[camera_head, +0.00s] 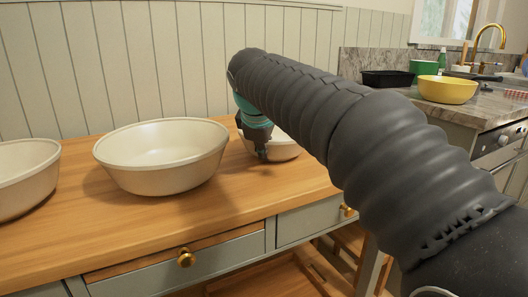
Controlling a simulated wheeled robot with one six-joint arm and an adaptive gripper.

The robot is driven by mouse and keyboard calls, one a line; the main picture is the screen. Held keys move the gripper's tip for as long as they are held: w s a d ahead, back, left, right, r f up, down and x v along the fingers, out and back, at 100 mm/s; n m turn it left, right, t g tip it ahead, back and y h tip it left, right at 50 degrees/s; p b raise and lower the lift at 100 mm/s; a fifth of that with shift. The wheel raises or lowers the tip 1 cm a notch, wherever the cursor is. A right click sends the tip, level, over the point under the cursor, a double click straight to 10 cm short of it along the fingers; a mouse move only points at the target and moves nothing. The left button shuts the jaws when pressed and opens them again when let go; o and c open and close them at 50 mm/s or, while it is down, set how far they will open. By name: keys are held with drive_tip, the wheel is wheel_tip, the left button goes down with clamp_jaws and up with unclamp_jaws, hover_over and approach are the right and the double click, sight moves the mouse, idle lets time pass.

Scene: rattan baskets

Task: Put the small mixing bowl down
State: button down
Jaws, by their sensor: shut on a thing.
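A small cream bowl (281,149), which I take for the small mixing bowl, is at the right of the wooden counter top, partly hidden behind my arm. My gripper (262,150) is at its left rim and is shut on it. The bowl looks upright. Its base is close to the wood, but I cannot tell whether it touches.
A larger cream bowl (162,178) stands to the left on the wooden counter (225,205), and another cream bowl (22,190) is at the left edge. A panelled wall is behind. A yellow bowl (447,91) and a black tray (386,79) are on the far worktop.

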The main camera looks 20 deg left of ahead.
drive_tip(key=shift+r, duration=0.1)
drive_tip(key=c, duration=1.7)
unclamp_jaws()
drive_tip(key=shift+c, duration=0.2)
drive_tip(key=o, duration=0.4)
drive_tip(key=p+v, duration=0.1)
drive_tip(key=v, duration=1.1)
drive_tip(key=shift+p, duration=0.3)
